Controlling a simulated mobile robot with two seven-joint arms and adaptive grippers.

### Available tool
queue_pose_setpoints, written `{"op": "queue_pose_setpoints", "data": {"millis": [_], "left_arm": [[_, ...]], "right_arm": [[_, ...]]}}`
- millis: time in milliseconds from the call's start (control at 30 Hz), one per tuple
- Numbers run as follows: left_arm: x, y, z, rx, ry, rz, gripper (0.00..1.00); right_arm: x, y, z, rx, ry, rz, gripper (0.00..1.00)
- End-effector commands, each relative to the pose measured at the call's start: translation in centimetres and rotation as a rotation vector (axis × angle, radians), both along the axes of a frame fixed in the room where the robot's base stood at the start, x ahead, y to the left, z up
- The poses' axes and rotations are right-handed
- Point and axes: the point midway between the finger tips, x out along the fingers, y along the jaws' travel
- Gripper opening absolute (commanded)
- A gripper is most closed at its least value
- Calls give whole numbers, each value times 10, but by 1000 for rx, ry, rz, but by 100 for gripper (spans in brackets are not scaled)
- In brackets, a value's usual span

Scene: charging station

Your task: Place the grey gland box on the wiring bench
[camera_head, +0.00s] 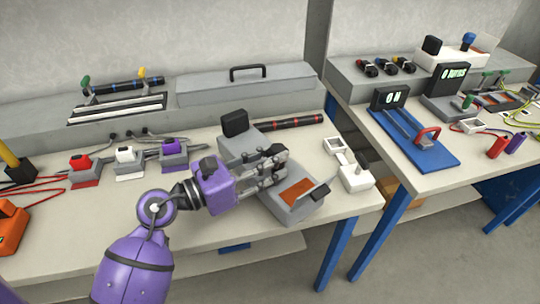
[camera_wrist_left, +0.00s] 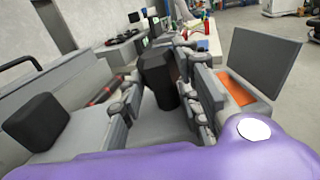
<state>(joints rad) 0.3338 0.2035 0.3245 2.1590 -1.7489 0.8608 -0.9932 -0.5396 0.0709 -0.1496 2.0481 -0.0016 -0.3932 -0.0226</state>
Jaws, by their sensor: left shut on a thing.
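My left gripper (camera_head: 275,168) reaches over a grey machine (camera_head: 240,147) on the near bench (camera_head: 215,208). In the left wrist view its fingers (camera_wrist_left: 163,108) are shut on a dark grey block (camera_wrist_left: 158,68), which stands up between them. In the head view the fingers mostly hide that block. I cannot tell for certain whether it is the grey gland box. The machine has a black block (camera_head: 235,122) at its back end and an orange panel (camera_head: 297,190) with a raised flat plate (camera_head: 316,193) at its front end. My right gripper is not in view.
Small red (camera_head: 80,162), white (camera_head: 124,154) and purple (camera_head: 174,146) boxes sit on grey holders to the left. A white switch unit (camera_head: 355,176) stands right of the machine. A second bench (camera_head: 440,176) with a blue-based fixture (camera_head: 428,146) is beyond a gap.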

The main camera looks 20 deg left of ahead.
Motion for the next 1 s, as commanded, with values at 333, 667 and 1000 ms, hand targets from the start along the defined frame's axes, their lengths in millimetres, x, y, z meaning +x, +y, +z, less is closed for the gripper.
{"op": "queue_pose_setpoints", "data": {"millis": [333,667,1000], "left_arm": [[0,0,-11,0,-4,1,0],[0,0,-12,0,-4,1,0],[0,0,-15,0,-3,1,53]], "right_arm": [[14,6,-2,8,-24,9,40],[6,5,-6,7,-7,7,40],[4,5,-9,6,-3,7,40]]}}
